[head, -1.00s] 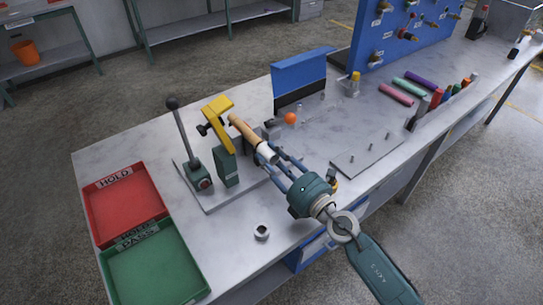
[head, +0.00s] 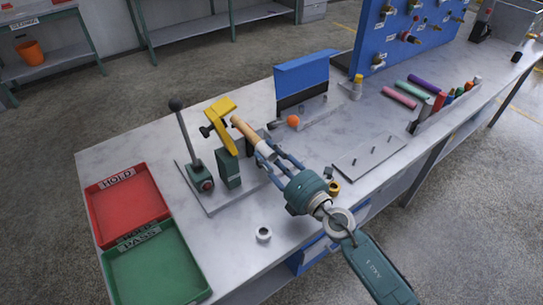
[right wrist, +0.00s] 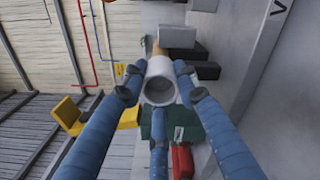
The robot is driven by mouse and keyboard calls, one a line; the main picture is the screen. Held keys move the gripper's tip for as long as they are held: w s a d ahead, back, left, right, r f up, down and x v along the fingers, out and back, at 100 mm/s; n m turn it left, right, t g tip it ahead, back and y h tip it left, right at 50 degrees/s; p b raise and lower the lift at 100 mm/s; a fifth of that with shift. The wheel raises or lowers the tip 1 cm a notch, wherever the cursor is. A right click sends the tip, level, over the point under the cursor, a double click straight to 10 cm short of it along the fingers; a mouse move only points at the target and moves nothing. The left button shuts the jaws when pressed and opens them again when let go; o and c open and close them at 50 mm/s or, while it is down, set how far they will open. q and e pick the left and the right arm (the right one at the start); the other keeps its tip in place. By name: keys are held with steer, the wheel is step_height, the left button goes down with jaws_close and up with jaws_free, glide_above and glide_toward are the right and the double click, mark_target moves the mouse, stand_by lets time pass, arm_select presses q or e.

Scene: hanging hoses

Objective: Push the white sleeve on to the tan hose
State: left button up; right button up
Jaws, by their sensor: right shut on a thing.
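The tan hose (head: 245,131) lies slanted in the fixture with the yellow clamp (head: 221,115), its near end towards my right gripper. The white sleeve (right wrist: 160,82) is at that near end, in line with the hose. My right gripper (head: 268,151) is shut on the sleeve, with blue fingers on both sides of it. In the right wrist view the sleeve's open end faces the camera, and a bit of tan hose (right wrist: 156,46) shows beyond it. How far the sleeve sits over the hose is hidden. My left gripper is out of view.
A black-knobbed lever (head: 187,138) stands left of the clamp. Red (head: 124,203) and green (head: 155,268) trays lie at the left front. A loose white ring (head: 263,234) lies in front. A pegged plate (head: 368,157) and an orange ball (head: 293,121) are to the right.

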steer(key=shift+w+a, duration=0.1)
steer(key=shift+w, duration=0.1)
steer(key=shift+s, duration=0.15)
steer(key=shift+v, duration=0.8)
steer(key=shift+p, duration=0.3)
stand_by(1.0)
steer(key=shift+x, duration=0.9)
steer(key=o, duration=1.2)
steer(key=shift+o, duration=0.2)
steer(key=shift+s+d+f, duration=0.1)
steer(key=shift+s+d, duration=0.3)
steer(key=v, duration=1.1)
